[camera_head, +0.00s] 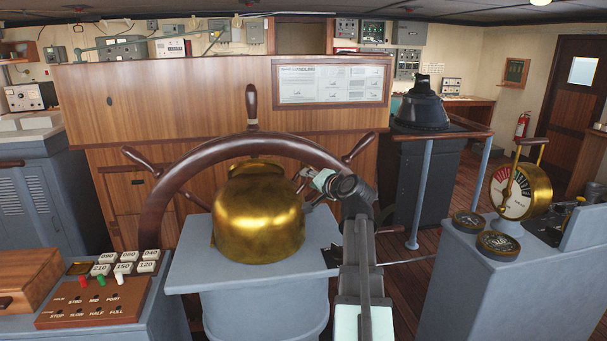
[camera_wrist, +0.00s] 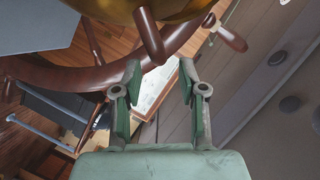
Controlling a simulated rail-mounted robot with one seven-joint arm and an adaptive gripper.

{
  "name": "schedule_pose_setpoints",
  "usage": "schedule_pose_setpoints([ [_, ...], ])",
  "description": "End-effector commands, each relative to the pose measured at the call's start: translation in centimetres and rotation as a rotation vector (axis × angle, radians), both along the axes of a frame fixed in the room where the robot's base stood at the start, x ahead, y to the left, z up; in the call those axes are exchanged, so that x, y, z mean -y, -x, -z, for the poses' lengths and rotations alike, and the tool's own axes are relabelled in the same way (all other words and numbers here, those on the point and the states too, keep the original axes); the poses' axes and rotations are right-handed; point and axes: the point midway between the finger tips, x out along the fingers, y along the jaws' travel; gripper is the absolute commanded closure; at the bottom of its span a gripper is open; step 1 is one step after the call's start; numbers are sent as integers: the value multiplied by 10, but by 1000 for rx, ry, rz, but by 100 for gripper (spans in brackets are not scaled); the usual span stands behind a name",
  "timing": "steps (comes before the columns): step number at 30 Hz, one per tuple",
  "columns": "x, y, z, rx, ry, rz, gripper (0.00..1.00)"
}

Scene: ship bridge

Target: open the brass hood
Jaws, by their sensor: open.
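The brass hood (camera_head: 258,215) is a shiny gold dome on a grey pedestal (camera_head: 190,262) in the middle of the head view. It looks shut; no gap or inside shows. My gripper (camera_head: 312,178) is at the hood's upper right, with my arm reaching up from below. In the wrist view my gripper (camera_wrist: 158,80) has its two green fingers apart with nothing between them. I cannot tell whether the fingers touch the hood in the head view.
A wooden ship's wheel (camera_head: 165,190) stands right behind the hood, its spokes close to my gripper. A button panel (camera_head: 95,300) is at the left. A brass telegraph (camera_head: 520,190) stands on a grey console at the right. Floor shows between pedestal and console.

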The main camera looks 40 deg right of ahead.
Motion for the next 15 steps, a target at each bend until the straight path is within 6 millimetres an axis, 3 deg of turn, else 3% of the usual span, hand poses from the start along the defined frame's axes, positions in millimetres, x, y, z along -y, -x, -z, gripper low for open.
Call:
schedule_pose_setpoints([
  [1, 3, -12, 0, -3, -2, -3, 59],
  [6, 7, -35, 6, -2, -2, -1, 59],
  [15, 9, -50, 11, 0, -1, 0, 59],
])
